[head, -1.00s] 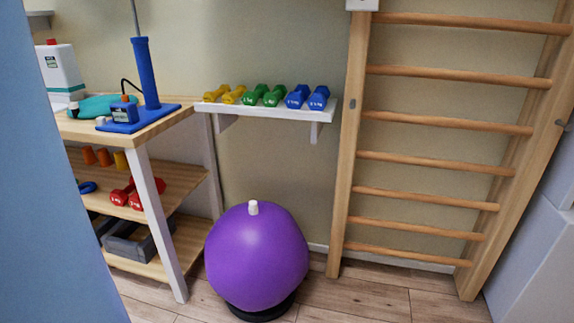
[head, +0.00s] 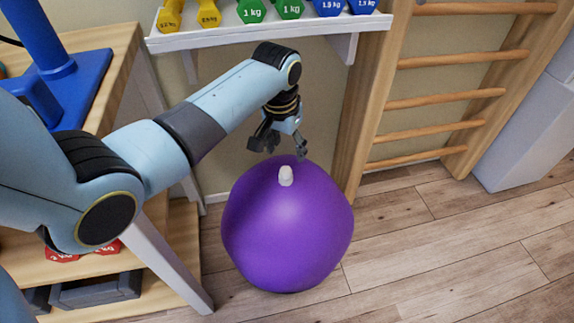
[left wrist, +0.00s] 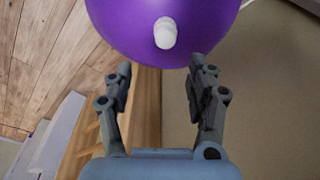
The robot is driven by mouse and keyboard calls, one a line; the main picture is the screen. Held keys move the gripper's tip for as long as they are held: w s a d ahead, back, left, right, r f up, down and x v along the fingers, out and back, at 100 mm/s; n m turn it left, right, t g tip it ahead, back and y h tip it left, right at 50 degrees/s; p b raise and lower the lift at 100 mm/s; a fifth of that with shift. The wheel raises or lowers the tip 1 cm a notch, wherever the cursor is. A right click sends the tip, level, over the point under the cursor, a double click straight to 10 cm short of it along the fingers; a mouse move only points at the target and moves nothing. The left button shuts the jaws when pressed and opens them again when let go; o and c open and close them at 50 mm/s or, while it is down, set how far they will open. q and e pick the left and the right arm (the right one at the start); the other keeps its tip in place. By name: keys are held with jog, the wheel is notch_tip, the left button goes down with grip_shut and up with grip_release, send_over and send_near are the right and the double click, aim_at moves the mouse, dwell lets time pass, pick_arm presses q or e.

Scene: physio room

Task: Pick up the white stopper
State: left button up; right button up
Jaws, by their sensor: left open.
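The white stopper (head: 286,176) stands on top of the purple exercise ball (head: 287,235). In the left wrist view the stopper (left wrist: 165,33) shows against the purple ball (left wrist: 200,20), beyond the fingertips and roughly between their lines. My left gripper (head: 278,146) is open and empty, just above and behind the stopper in the head view. Its two spread fingers also show in the left wrist view (left wrist: 161,72). The gripper does not appear to touch the stopper. My right gripper is not in view.
A white wall shelf (head: 270,32) with yellow, green and blue dumbbells is close behind my arm. A wooden rack (head: 125,70) stands at left, wooden wall bars (head: 455,93) at right. The floor (head: 440,245) right of the ball is clear.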

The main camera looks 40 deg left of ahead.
aim_at(285, 170)
pick_arm(q)
jog(key=f, duration=0.2)
jog(key=f+b, duration=0.1)
jog(key=shift+a+f, duration=0.15)
jog(key=shift+a, duration=0.15)
jog(key=shift+w+f, duration=0.15)
jog(key=shift+f, duration=0.25)
notch_tip(285, 170, down, 5)
jog(key=b, duration=0.3)
jog(key=shift+w+a+r, duration=0.1)
jog(key=shift+a, duration=0.05)
jog(key=shift+w, duration=0.1)
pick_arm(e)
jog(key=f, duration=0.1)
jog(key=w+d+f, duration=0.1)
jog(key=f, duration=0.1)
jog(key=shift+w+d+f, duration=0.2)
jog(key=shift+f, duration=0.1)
pick_arm(q)
jog(key=c, duration=1)
